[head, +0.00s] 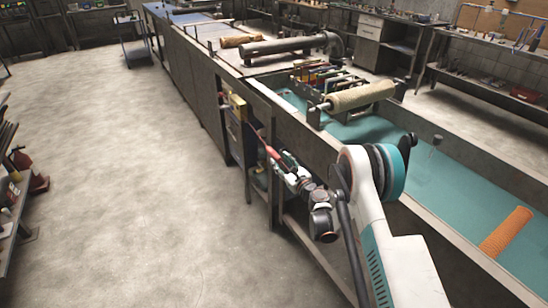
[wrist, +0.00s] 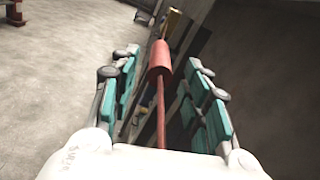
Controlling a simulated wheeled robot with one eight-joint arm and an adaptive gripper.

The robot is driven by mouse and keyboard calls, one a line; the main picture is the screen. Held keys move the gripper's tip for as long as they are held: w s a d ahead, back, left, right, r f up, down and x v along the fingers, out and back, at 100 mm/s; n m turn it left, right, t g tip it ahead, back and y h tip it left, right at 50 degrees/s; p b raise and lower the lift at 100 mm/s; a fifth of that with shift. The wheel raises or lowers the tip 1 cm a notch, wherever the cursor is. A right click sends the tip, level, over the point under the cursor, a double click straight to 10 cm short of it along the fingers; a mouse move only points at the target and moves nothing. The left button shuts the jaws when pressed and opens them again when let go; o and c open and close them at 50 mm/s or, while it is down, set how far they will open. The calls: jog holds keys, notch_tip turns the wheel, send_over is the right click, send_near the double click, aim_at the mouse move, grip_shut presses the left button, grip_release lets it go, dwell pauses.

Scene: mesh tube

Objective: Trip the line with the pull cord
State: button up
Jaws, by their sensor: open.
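The pull cord (wrist: 161,118) is a thin red line in the wrist view, with a thicker red cylindrical piece (wrist: 159,62) on it. My gripper (wrist: 160,75) is open, with its teal-padded fingers on either side of the cord. The red piece shows between the fingers toward their far ends, with visible gaps on both sides. In the head view my gripper (head: 284,163) is beside the long bench's left side, with a bit of red at its tip. Where the cord is fixed is hidden.
The long line bench (head: 232,67) runs away from me, with a teal channel (head: 437,176), a mesh roll (head: 361,95) and an orange mesh tube (head: 506,231). Shelves under the bench are close to my gripper. The floor (head: 130,180) to the left is clear.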

aim_at(274, 154)
jog(key=b+x, duration=0.1)
jog(key=x, duration=0.5)
jog(key=shift+w+a+b, duration=0.2)
jog(key=shift+w+b, duration=0.05)
jog(key=shift+b, duration=0.1)
grip_shut()
